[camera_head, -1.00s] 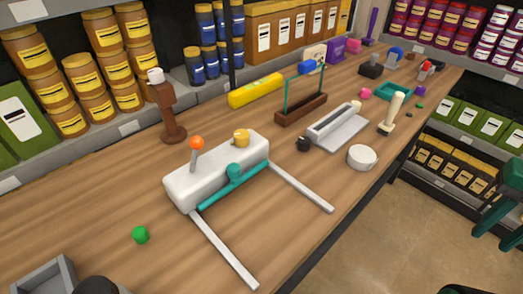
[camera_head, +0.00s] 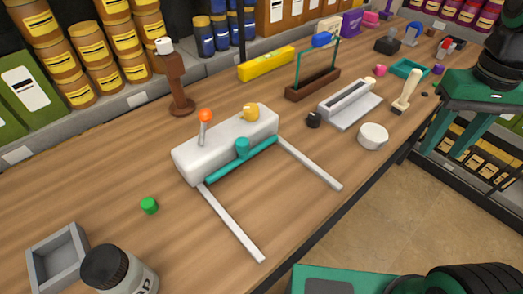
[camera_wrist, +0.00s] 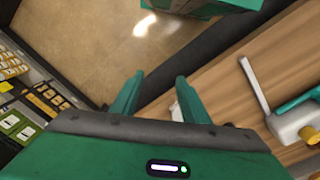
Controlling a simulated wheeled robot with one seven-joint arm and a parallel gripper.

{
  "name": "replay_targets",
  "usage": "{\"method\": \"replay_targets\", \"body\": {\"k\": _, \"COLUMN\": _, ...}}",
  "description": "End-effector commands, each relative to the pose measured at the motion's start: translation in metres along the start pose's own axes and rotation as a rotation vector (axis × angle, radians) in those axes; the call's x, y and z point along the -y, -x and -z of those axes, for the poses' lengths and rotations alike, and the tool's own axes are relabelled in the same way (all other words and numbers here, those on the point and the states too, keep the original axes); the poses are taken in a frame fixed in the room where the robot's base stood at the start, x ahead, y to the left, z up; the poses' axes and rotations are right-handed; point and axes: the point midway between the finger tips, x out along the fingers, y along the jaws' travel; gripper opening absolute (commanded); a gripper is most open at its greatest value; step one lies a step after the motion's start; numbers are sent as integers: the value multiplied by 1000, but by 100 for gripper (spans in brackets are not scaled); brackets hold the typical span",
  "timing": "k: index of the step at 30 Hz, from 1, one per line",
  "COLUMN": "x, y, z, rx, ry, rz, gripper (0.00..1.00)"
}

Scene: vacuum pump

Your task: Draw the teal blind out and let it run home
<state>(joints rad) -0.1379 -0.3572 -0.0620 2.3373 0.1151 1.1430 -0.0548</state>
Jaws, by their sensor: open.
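The bar lies against the housing. Two pale rails (camera_head: 232,222) run from the housing toward the bench's front edge. An orange-tipped lever (camera_head: 205,117) and a yellow knob (camera_head: 251,112) stand on the housing. In the wrist view, part of the teal bar (camera_wrist: 298,100) and a rail (camera_wrist: 254,84) show at the right. My gripper (camera_wrist: 153,88) is open and empty, apart from the blind, over the floor side of the bench.
A green cap (camera_head: 149,205), a grey tray (camera_head: 57,259) and a dark-lidded jar (camera_head: 118,272) are left of the blind. A white round tub (camera_head: 373,136) and a grey slide device (camera_head: 350,103) are to its right. The bench between the rails is clear.

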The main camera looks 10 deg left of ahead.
Motion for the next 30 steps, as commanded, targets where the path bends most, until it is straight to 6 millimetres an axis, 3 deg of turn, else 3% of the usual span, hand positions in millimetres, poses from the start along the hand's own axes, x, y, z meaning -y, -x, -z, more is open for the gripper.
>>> {"method": "replay_targets", "body": {"k": 3, "x": 55, "y": 15, "z": 22, "rx": -4, "ry": 191, "rz": -3, "gripper": 41}}
{"method": "replay_targets", "body": {"k": 8, "x": 135, "y": 34, "z": 33, "rx": -9, "ry": 440, "rz": -2, "gripper": 41}}
{"method": "replay_targets", "body": {"k": 12, "x": 209, "y": 49, "z": 26, "rx": -12, "ry": 657, "rz": 3, "gripper": 41}}
{"method": "replay_targets", "body": {"k": 18, "x": 298, "y": 66, "z": -6, "rx": -12, "ry": 925, "rz": 14, "gripper": 41}}
{"method": "replay_targets", "body": {"k": 24, "x": 344, "y": 75, "z": -32, "rx": -11, "ry": 1069, "rz": 23, "gripper": 41}}
{"method": "replay_targets", "body": {"k": 30, "x": 354, "y": 69, "z": -39, "rx": -8, "ry": 1100, "rz": 24, "gripper": 41}}
